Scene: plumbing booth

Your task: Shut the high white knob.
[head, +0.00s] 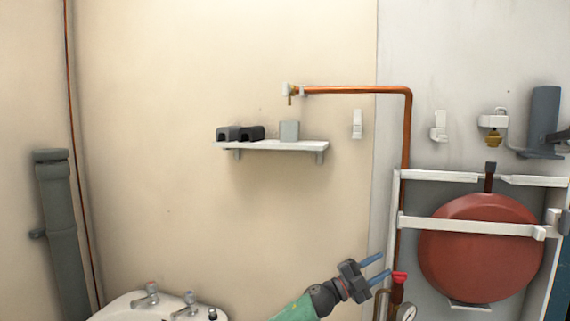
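A white knob (287,89) sits on a small brass tap (291,99) high on the wall, at the left end of the copper pipe (350,90). The knob is small in view, so its turn position is hard to tell. My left gripper (381,267) is low in the view, well below and to the right of the knob. Its two blue fingers are apart with nothing between them, and their tips appear close to a red valve handle (399,278). My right gripper is not in view.
A white shelf (310,146) with dark fittings and a grey box (289,130) is below the knob. A red round tank (480,247) in a white frame, a gauge (406,312) and a brass valve (492,122) are at right. A sink (125,308) is at lower left.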

